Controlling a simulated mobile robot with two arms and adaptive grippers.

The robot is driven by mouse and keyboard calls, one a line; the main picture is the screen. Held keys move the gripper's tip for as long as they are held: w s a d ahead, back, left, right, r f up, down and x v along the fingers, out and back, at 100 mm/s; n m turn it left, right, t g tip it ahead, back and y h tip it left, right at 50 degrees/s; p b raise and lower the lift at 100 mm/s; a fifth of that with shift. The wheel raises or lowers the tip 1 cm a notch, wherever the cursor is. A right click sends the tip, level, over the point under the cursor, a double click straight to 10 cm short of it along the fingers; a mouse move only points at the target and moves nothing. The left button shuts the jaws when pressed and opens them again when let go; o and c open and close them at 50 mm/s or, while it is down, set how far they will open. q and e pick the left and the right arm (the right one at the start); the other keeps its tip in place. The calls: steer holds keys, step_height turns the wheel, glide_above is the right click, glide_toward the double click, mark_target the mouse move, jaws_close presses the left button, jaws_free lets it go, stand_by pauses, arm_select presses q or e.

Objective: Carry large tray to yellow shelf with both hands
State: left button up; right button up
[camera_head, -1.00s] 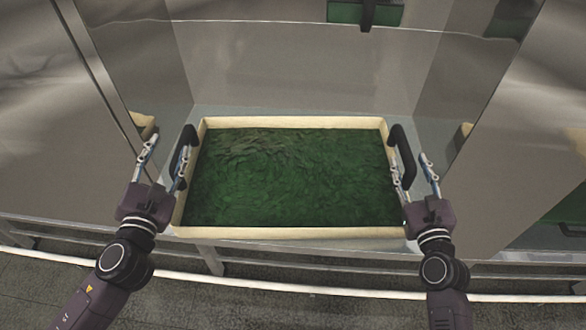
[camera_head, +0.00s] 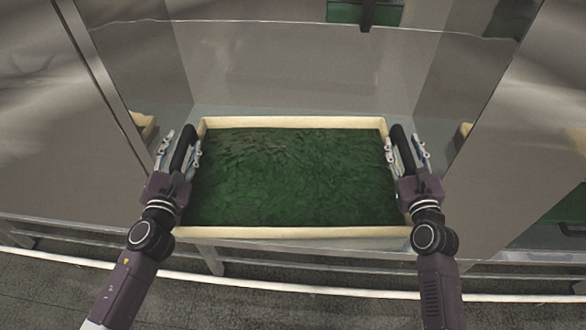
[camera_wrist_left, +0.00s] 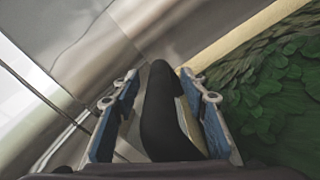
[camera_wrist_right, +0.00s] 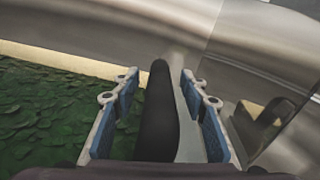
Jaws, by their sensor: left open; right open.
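The large tray (camera_head: 290,233) has a pale cream rim and is full of green leaf-like material. It sits level inside a metal enclosure. Black handles stand at its left and right ends. My left gripper (camera_head: 179,145) is open, its fingers on either side of the left handle, which shows between them in the left wrist view (camera_wrist_left: 163,105). My right gripper (camera_head: 405,146) is open around the right handle (camera_head: 402,147). In the right wrist view that handle (camera_wrist_right: 157,110) stands between the blue-padded fingers, close to the left one. No yellow shelf is clearly visible.
Metal side walls (camera_head: 120,100) stand close outside both grippers. A back panel (camera_head: 300,70) rises behind the tray. A pale rail (camera_head: 290,282) runs along the front above the dark floor. Another green-filled container (camera_head: 345,12) shows at the top.

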arm_select(q)
jaws_close()
arm_select(e)
jaws_close()
